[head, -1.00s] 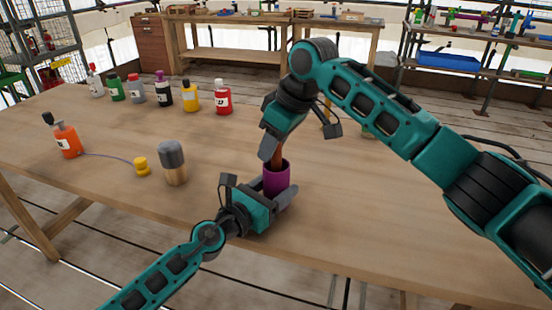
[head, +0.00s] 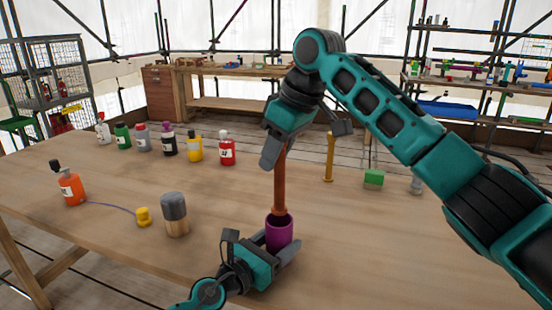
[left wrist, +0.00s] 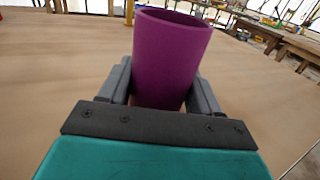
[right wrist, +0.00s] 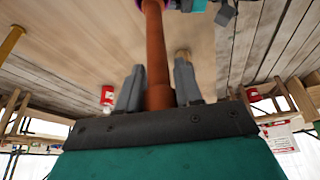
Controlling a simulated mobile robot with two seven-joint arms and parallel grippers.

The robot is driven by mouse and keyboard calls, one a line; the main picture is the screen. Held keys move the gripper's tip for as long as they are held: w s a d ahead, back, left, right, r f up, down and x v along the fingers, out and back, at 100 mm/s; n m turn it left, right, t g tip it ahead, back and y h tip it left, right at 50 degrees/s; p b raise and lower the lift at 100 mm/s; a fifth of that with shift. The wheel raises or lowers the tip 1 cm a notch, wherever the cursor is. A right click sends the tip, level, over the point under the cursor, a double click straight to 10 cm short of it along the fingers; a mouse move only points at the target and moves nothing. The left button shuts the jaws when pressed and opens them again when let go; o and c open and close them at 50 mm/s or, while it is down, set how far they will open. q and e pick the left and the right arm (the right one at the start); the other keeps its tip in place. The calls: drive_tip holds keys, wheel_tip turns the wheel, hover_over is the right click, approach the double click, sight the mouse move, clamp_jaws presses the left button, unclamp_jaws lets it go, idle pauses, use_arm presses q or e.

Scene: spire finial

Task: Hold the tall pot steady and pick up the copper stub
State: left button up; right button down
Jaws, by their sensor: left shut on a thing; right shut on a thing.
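The tall purple pot (head: 279,236) stands upright near the table's front edge. My left gripper (head: 276,248) is shut on its sides; the left wrist view shows the pot (left wrist: 170,55) between the two fingers (left wrist: 165,88). The copper stub (head: 280,180) is a long reddish-brown rod, upright above the pot. Its wider lower end is at the pot's mouth; I cannot tell how much is inside. My right gripper (head: 276,148) is shut on the stub's upper part, and the right wrist view shows the stub (right wrist: 155,50) between its fingers (right wrist: 158,85).
A grey-topped wooden cylinder (head: 174,215), a yellow piece (head: 143,216) and an orange bottle (head: 70,187) stand to the left. Several bottles line the back. A gold post (head: 329,158) and a green block (head: 374,178) are behind to the right. The right foreground is bare table.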

use_arm(q)
drive_tip(key=o, duration=1.2)
